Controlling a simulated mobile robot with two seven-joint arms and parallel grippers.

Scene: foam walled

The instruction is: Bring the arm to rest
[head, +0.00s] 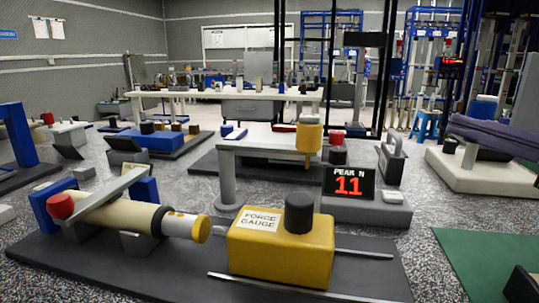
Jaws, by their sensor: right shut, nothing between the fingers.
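My right gripper (522,284) shows only as a small dark part at the bottom right corner, in front of the green mat (475,262). It is shut and holds nothing, and most of it and its arm are cut off by the picture edge. It is well apart from the yellow force gauge (280,252). My left gripper is not in view.
The force gauge and a cream cylinder (120,215) with a red knob sit on a dark base plate (60,260). A display (348,183) reads "PEAK N 11". A long white table (230,94) stands behind. Grey speckled floor lies open at right centre.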

